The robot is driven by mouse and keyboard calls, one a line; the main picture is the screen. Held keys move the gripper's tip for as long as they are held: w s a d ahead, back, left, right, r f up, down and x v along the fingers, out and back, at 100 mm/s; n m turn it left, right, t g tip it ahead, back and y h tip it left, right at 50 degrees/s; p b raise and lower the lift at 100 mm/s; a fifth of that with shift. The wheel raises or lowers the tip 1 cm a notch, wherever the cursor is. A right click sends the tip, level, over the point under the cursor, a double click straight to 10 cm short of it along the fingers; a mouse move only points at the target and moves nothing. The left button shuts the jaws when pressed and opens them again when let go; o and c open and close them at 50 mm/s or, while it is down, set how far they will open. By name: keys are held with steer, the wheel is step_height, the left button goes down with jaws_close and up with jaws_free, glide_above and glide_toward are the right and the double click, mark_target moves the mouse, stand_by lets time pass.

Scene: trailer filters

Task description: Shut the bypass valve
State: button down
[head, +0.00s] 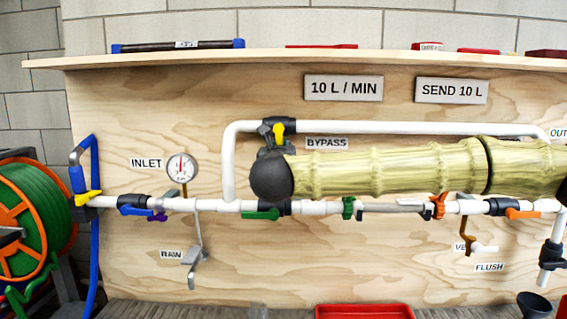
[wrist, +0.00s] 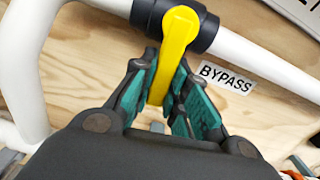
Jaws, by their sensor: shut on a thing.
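The bypass valve (head: 285,124) is a dark body on the upper white pipe, left of and above the BYPASS label (head: 326,143). Its yellow lever (head: 279,134) points down, roughly crosswise to the pipe. In the wrist view the valve body (wrist: 200,22) and yellow lever (wrist: 178,42) are at the top centre. My gripper (wrist: 166,75) has its green-padded fingers on both sides of the lever, shut on it.
Below runs the main white pipe with a green-handled valve (head: 261,214), a blue-handled valve (head: 133,210) and an orange-handled valve (head: 522,213). A pressure gauge (head: 182,167) stands at left. A shelf (head: 300,58) runs above. A red tray (head: 364,312) is below.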

steer(key=shift+a+m+b, duration=0.2)
steer(key=shift+m+b, duration=0.3)
steer(key=shift+b, duration=0.05)
steer(key=c, duration=1.4)
jaws_free()
steer(key=s, duration=1.2)
